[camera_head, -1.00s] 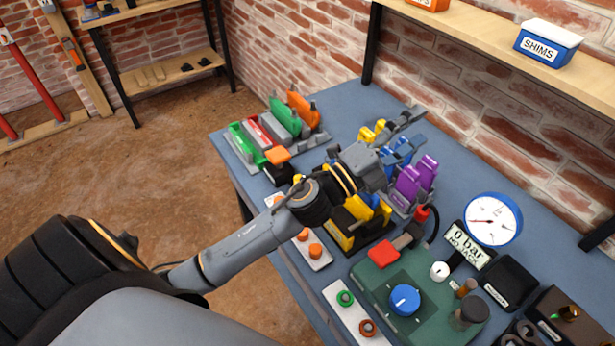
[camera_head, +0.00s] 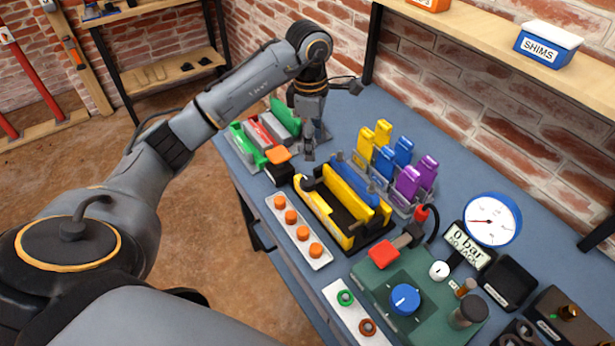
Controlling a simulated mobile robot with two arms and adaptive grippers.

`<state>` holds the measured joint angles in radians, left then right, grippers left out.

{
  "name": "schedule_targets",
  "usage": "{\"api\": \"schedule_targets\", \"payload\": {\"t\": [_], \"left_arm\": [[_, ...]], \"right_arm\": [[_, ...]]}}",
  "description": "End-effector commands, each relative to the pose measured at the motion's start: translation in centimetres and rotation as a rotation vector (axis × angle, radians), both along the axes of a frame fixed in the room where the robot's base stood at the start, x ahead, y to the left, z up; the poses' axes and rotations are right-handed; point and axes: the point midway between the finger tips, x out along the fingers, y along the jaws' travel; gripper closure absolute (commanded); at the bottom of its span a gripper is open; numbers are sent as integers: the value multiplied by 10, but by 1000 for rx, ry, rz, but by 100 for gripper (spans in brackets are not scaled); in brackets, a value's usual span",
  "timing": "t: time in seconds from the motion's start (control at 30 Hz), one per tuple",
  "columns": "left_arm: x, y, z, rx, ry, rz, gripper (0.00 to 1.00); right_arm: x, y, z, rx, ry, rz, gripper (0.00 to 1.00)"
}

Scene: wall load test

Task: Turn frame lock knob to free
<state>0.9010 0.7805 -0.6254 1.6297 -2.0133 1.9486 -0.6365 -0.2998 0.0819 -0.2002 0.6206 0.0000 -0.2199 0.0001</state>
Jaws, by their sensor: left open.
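No label marks a frame lock knob, so I cannot tell for certain which part it is. An orange knob on a black block (camera_head: 278,157) sits at the bench's front edge, and a blue round knob (camera_head: 404,298) with a white mark sits on a green unit (camera_head: 378,283). My left gripper (camera_head: 309,147) is open, points down and holds nothing. It is just right of and above the orange knob in the picture, behind the yellow frame (camera_head: 326,212). Contact with the parts below it cannot be made out. My right gripper is not in view.
Yellow, blue and purple clips (camera_head: 395,160) stand to the right. A gauge (camera_head: 492,220) and a display reading 0 bar (camera_head: 470,244) are at the right. The brick wall and shelf bound the bench (camera_head: 350,120).

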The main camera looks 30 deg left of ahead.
Motion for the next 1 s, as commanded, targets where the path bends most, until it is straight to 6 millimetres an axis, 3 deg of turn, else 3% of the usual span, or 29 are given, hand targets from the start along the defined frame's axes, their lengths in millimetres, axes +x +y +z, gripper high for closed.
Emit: {"api": "schedule_targets", "payload": {"t": [0.1, 0.23, 0.7, 1.0], "left_arm": [[-2, 14, 3, 47, 18, 13, 38], [-4, 14, -9, 49, 25, 13, 38], [-4, 13, -102, 44, 24, 13, 38], [-3, 13, -132, 46, 20, 11, 38]], "right_arm": [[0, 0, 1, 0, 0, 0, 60], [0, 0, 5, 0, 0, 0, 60], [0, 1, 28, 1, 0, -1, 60], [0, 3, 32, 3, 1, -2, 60]]}}
